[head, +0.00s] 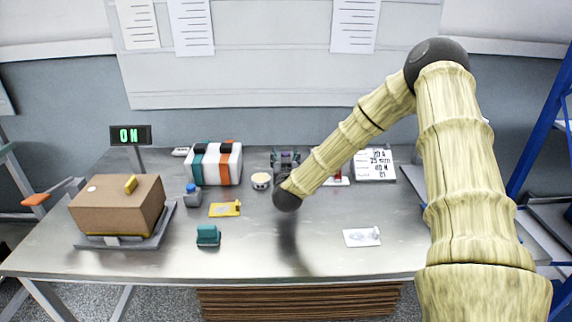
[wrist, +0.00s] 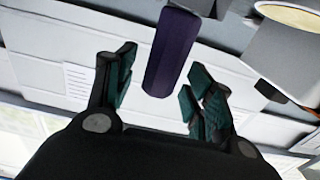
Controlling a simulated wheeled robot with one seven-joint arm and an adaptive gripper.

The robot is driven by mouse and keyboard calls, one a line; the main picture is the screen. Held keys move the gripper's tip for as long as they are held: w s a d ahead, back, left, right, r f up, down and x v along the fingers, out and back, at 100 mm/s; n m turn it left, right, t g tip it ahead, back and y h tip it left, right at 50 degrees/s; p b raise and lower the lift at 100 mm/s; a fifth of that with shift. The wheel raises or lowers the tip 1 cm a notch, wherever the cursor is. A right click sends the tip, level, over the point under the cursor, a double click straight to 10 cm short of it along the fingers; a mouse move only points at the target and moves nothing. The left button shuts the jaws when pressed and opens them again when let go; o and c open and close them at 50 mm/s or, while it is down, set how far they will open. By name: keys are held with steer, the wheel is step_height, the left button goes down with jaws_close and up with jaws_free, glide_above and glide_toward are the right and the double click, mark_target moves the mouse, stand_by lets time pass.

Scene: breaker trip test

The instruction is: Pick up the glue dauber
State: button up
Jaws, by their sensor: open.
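A dark purple, straight-sided bar (wrist: 172,50) lies between the fingers of my gripper (wrist: 160,72) in the wrist view. The fingers stand open on either side, with a visible gap on the left; contact on the right is unclear. In the head view my gripper (head: 285,158) is at the back middle of the table, partly hidden by my wrist. A little purple shows there, but no clear dauber.
A pale round tub (head: 261,181) stands just left of my gripper. A striped case (head: 214,164), a cardboard box (head: 117,207) and a teal block (head: 208,236) are farther left. A white card (head: 362,237) lies front right. The front middle of the table (head: 300,262) is clear.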

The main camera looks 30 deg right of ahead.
steer(key=shift+w+d+r, duration=0.15)
steer(key=shift+d, duration=0.1)
steer(key=c, duration=1.1)
steer(key=shift+r+b, duration=0.3)
steer(key=shift+r, duration=4.7)
